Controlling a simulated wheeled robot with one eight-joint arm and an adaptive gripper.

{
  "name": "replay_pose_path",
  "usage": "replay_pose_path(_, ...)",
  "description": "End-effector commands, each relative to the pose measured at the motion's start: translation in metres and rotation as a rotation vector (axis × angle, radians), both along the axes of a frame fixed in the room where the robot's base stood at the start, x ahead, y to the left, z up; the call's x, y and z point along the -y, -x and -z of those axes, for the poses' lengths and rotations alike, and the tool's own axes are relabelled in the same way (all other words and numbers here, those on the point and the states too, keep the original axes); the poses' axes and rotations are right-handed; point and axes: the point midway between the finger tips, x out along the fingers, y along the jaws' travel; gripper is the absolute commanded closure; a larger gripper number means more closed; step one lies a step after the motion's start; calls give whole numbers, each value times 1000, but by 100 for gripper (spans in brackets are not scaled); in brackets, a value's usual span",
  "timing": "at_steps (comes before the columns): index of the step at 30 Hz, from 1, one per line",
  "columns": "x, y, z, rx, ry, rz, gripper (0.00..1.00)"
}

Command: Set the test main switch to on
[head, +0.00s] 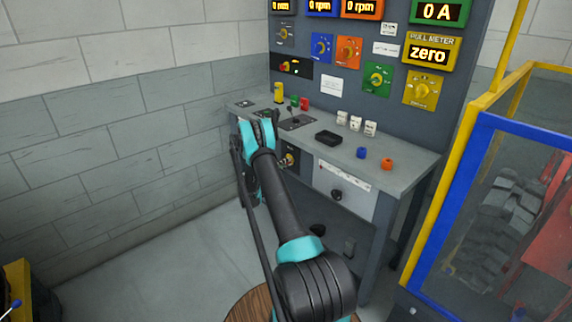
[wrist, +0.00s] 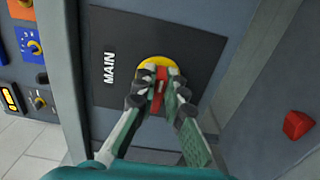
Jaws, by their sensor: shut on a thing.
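The main switch is a red handle (wrist: 160,88) on a yellow round plate (wrist: 152,63). It sits on a dark panel (wrist: 112,44) marked MAIN in the wrist view. My gripper (wrist: 160,98) has its two fingers closed on either side of the red handle. The handle lies roughly along the line of the lettering, and the fingers hide part of it. In the head view my gripper (head: 257,128) is at the left end of the grey desk (head: 400,150); I cannot make out the handle there.
Behind the desk stands a console with coloured dials and displays (head: 430,54). A black tray (head: 328,138), blue and orange knobs, and small levers are on the desk top. A yellow and blue guard frame (head: 430,200) stands at the right.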

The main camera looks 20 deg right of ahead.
Motion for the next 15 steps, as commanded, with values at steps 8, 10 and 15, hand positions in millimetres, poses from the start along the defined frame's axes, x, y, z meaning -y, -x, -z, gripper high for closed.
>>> replay_pose_path(8, -1, 1, 1, 1, -4, 2, 100)
replay_pose_path(10, -1, 1, 1, 1, -4, 2, 100)
replay_pose_path(15, -1, 1, 1, 0, -2, 1, 69)
